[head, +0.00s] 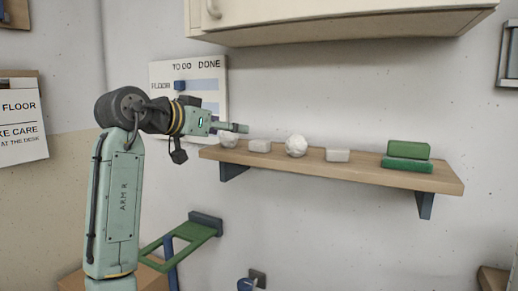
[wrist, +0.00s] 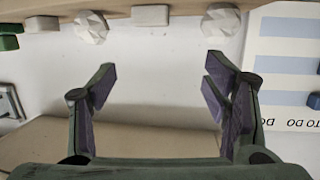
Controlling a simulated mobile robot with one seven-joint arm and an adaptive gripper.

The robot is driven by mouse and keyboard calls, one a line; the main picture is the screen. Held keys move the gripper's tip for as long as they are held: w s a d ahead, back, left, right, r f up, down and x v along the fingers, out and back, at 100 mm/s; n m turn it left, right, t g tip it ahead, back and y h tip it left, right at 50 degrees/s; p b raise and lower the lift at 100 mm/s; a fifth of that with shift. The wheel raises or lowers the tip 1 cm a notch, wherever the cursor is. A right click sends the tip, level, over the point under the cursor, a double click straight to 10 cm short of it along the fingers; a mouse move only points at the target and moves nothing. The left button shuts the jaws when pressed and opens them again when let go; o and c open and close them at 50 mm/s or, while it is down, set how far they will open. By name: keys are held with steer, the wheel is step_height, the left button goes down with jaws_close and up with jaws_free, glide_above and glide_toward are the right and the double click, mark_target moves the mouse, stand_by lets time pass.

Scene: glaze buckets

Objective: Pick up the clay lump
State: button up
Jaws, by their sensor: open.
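Two off-white faceted lumps sit on the wooden wall shelf (head: 365,176); I cannot tell which one is the clay lump. One lump (head: 296,146) is left of the shelf's middle, and it also shows at upper left in the wrist view (wrist: 91,27). The other lump (head: 228,139) is at the shelf's left end, partly under my gripper in the picture, and shows at upper right in the wrist view (wrist: 221,20). My gripper (head: 242,128) is near the shelf's left end. In the wrist view my gripper (wrist: 159,80) is open, with nothing between its fingers.
Two pale blocks, one (head: 260,146) between the lumps and one (head: 337,155) right of them, stand on the shelf. Green items (head: 408,150) are at its right. A cabinet (head: 340,18) hangs above. A TO DO board (head: 212,75) is on the wall behind my gripper.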

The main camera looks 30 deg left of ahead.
steer(key=g+p, duration=0.1)
glide_toward(260, 141)
steer(key=w, duration=0.2)
steer(key=shift+h, duration=0.3)
steer(key=shift+f+p+x, duration=0.15)
steer(key=shift+p+x, duration=0.45)
steer(key=shift+x, duration=0.95)
steer(key=shift+f+p+x, duration=0.2)
steer(key=shift+p+x, duration=0.4)
steer(key=shift+x, duration=0.95)
steer(key=shift+s+a, duration=0.1)
steer(key=shift+s, duration=0.05)
steer(key=shift+c, duration=0.5)
steer(key=c, duration=1.2)
